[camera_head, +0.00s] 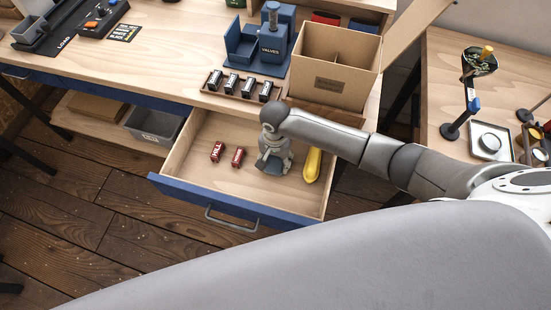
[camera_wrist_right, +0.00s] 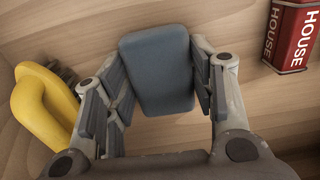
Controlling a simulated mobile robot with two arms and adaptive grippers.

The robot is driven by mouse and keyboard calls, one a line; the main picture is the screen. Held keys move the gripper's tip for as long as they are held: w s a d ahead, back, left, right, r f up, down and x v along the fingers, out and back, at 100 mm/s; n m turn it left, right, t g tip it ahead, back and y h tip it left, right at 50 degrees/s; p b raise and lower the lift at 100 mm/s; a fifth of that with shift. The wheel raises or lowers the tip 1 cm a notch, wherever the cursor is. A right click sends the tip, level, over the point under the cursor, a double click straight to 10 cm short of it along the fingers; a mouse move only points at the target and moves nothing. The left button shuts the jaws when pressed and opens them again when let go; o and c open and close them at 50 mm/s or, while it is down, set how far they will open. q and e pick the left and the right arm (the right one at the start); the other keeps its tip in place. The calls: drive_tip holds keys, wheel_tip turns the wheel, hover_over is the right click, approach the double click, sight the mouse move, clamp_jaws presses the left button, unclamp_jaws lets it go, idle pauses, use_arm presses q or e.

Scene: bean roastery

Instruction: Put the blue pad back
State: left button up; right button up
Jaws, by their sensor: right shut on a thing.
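The blue pad (camera_wrist_right: 157,72) is a flat, rounded, grey-blue block between the fingers of my right gripper (camera_wrist_right: 157,95). The right gripper is shut on it. In the head view the right gripper (camera_head: 273,158) reaches down into the open drawer (camera_head: 196,183), with the pad (camera_head: 270,168) low at its fingertips. The pad is at or just above the wooden drawer floor; I cannot tell whether it touches. My left gripper is not in view.
Two red HOUSE tins (camera_head: 217,152) lie left of the gripper in the drawer; a yellow object (camera_head: 312,165) lies right. On the bench above stand a row of small tins (camera_head: 231,84), a blue VALVES holder (camera_head: 270,50) and a cardboard box (camera_head: 335,65).

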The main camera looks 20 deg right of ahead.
sight(275, 161)
drive_tip(key=shift+f, duration=0.15)
drive_tip(key=o, duration=0.9)
wheel_tip(275, 161, up, 12)
drive_tip(key=shift+r, duration=0.15)
